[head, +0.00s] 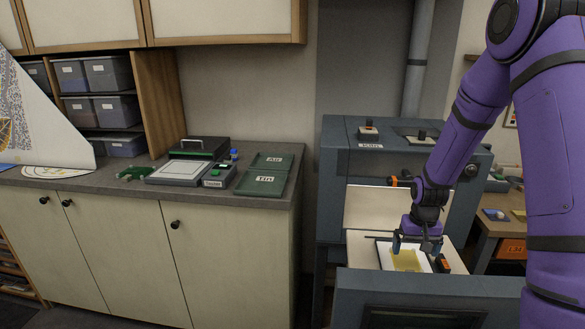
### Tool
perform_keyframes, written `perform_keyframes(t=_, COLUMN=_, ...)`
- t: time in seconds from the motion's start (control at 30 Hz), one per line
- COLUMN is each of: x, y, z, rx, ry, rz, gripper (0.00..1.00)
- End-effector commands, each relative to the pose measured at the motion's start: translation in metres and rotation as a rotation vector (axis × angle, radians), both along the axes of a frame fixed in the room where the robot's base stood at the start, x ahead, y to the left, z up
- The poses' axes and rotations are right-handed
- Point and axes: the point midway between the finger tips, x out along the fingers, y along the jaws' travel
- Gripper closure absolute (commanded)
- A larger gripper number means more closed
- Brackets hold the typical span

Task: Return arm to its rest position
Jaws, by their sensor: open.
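My purple arm comes in from the right and reaches down to the grey-blue kiln-like machine (365,185). My gripper (408,256) points down over the machine's white inner surface, above a yellow glass piece (405,262) that lies on a white sheet or tray (385,250). The fingers look apart, with nothing seen between them. I cannot tell whether a fingertip touches the yellow piece. Part of the piece is hidden behind the gripper.
A counter (120,185) on the left bears a light-topped device (183,170) and green trays marked "Air" (271,160) and "Tin" (262,183). A wooden side table (500,225) stands at the right. The machine's front wall (430,285) rises close before my gripper.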

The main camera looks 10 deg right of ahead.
Motion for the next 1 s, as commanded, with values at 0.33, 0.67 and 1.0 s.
perform_keyframes(t=0.33, x=-0.015, y=0.026, z=0.095, rx=-0.031, ry=-0.083, rz=0.05, gripper=0.0)
perform_keyframes(t=0.67, x=-0.057, y=0.06, z=0.191, rx=-0.057, ry=-0.178, rz=0.107, gripper=0.0)
perform_keyframes(t=1.0, x=-0.122, y=0.092, z=0.265, rx=-0.07, ry=-0.279, rz=0.166, gripper=0.0)
